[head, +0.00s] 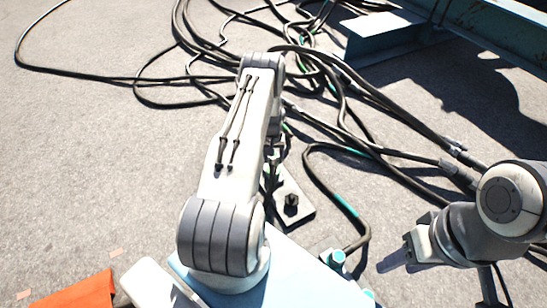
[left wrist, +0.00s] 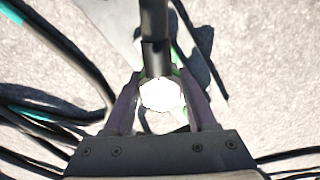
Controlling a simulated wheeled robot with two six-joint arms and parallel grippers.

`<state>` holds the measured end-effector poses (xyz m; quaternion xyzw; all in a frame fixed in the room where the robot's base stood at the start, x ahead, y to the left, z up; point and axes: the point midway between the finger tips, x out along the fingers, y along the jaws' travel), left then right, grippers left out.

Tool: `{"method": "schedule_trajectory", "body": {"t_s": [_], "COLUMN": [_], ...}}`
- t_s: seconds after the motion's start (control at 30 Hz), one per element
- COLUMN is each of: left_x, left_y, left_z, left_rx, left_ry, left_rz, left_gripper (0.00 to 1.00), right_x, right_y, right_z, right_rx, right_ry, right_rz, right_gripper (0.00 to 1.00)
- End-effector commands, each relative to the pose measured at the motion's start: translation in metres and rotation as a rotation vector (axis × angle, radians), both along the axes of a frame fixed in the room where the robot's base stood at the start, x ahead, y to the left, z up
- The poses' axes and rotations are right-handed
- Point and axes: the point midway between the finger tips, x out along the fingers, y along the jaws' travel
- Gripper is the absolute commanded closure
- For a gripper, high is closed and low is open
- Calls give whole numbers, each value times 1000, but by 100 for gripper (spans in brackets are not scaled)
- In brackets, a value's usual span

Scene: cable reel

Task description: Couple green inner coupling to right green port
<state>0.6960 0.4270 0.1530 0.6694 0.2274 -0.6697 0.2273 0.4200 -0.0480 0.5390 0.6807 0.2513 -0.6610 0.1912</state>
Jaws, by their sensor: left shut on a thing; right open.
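My left gripper (left wrist: 160,98) is shut on a coupling (left wrist: 160,94) in the left wrist view. The coupling is a bright, washed-out piece with a little green at its edges, and a dark cylindrical part (left wrist: 155,30) rises from it. I take it for the green inner coupling, but glare hides most of its colour. In the head view my left arm covers most of this gripper and its load. My right gripper (head: 393,262) is open and empty at the lower right. I cannot make out the right green port in either view.
Several black cables (head: 315,75) lie tangled on the grey ground, some with teal bands (head: 346,205). A blue steel frame (head: 390,38) stands at the back right. The left ground is mostly clear.

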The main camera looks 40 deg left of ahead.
Motion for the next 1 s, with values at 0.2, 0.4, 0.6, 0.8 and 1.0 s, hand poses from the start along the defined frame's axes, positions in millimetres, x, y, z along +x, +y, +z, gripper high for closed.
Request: {"method": "schedule_trajectory", "body": {"t_s": [0.2, 0.4, 0.6, 0.8, 1.0], "left_x": [0, 0, 0, 0, 0], "left_y": [0, 1, 0, 0, 0], "left_z": [-27, -33, -31, -32, -33], "left_rx": [1, 1, 1, 1, 1], "left_ry": [-1, -2, -1, -1, -1], "left_rz": [0, 0, 0, 0, 0], "left_gripper": [100, 100, 100, 100, 100], "right_x": [0, 0, 0, 0, 0], "right_y": [0, 0, 0, 0, 0], "right_z": [-22, -26, -23, -24, -24], "right_rx": [0, 0, 0, 0, 0], "right_ry": [0, 0, 0, 0, 0], "right_rz": [0, 0, 0, 0, 0], "right_gripper": [50, 50, 50, 50, 50]}}
